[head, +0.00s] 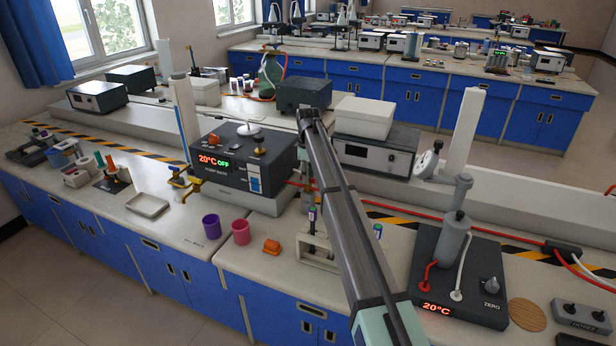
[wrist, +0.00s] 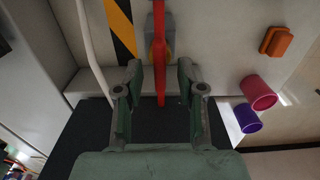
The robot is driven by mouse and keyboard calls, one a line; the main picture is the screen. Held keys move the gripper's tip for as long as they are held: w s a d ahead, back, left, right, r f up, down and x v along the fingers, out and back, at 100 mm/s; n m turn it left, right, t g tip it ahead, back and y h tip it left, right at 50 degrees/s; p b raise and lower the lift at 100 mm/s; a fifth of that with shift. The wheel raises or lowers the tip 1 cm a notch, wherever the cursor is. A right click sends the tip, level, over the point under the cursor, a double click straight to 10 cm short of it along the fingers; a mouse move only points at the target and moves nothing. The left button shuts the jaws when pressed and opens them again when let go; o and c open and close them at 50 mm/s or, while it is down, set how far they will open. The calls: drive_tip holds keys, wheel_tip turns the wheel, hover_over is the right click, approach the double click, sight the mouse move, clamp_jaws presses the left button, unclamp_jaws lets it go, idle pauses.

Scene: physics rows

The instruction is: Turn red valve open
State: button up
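In the wrist view, a long narrow red piece (wrist: 160,75) runs from the top edge down between my fingers. A yellow and grey part (wrist: 154,54) shows behind it. I cannot tell whether the red piece is the valve's lever or a hose. My gripper (wrist: 160,80) is open, with one finger on each side of the red piece and a visible gap on both sides. In the head view my arm hides the gripper and the place where it works. There, a red hose (head: 300,185) leaves the right side of the pump bath (head: 238,180).
A purple cup (head: 211,226), a pink cup (head: 241,231) and an orange piece (head: 271,246) stand near the bench's front edge. A dark unit with a grey cylinder (head: 452,245) stands to the right. A white hose (wrist: 92,50) runs left of my fingers.

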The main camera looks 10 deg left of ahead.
wheel_tip(320, 180, up, 11)
drive_tip(key=shift+r, duration=0.2)
idle(0.4)
